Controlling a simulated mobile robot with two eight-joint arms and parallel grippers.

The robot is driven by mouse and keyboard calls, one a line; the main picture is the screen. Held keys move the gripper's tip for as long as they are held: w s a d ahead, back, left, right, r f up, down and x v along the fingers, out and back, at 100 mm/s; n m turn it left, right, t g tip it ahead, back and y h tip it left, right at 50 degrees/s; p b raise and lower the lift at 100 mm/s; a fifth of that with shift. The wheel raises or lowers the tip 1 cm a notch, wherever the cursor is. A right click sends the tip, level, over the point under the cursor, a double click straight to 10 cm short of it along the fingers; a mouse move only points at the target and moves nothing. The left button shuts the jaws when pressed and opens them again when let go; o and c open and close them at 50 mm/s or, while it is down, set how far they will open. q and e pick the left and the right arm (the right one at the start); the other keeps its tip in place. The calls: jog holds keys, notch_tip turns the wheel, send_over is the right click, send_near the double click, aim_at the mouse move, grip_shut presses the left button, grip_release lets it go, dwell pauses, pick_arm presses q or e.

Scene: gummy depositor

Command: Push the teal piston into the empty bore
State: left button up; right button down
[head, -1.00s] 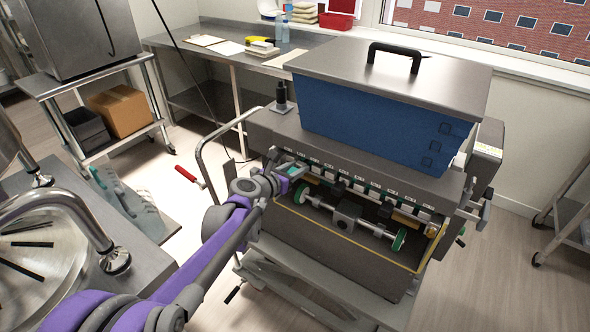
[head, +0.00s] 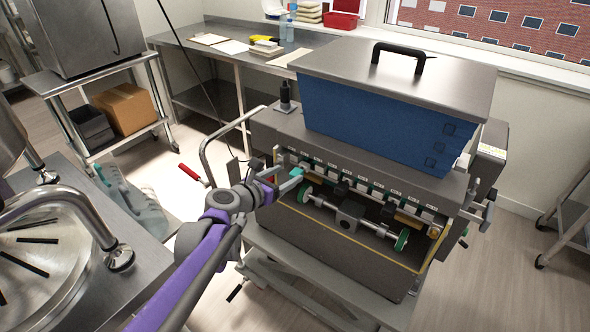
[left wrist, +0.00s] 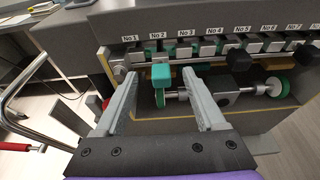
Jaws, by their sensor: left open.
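The teal piston (left wrist: 162,76) is a small block that juts out from the row of bores, below the No 2 label in the left wrist view. It also shows in the head view (head: 297,173) at the left end of the row. My left gripper (left wrist: 160,82) is open, with one finger on each side of the piston in the picture and a gap to both. In the head view the left gripper (head: 285,184) is at the depositor's front left. The empty bore cannot be made out. My right gripper is not in view.
The depositor's blue hopper (head: 380,115) with a steel lid stands above the row. A shaft with green wheels (left wrist: 277,86) and a central block lies just below the bores. A bent metal rail (head: 203,150) stands at the depositor's left.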

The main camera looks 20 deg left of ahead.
pick_arm(q)
jog(key=shift+v, duration=1.65)
jog(key=shift+c, duration=0.4)
jog(key=shift+c, duration=1.1)
jog(key=shift+f, duration=0.4)
jog(key=shift+c, duration=1.3)
jog(key=f, duration=0.1)
jog(key=f+n+t+h, duration=0.1)
jog(key=shift+s+a+f+t, duration=0.2)
jog(key=shift+s+f+t, duration=0.1)
jog(key=shift+s+f, duration=0.1)
grip_shut()
jog(key=shift+n+t, duration=0.4)
jog(key=shift+t, duration=0.3)
jog(key=shift+f+p+x, duration=0.2)
jog(key=shift+x, duration=0.55)
jog(key=shift+f+p+x, duration=0.15)
jog(key=shift+x, duration=0.6)
jog(key=shift+f+p+x, duration=0.2)
jog(key=shift+x, duration=0.55)
jog(key=shift+s, duration=0.1)
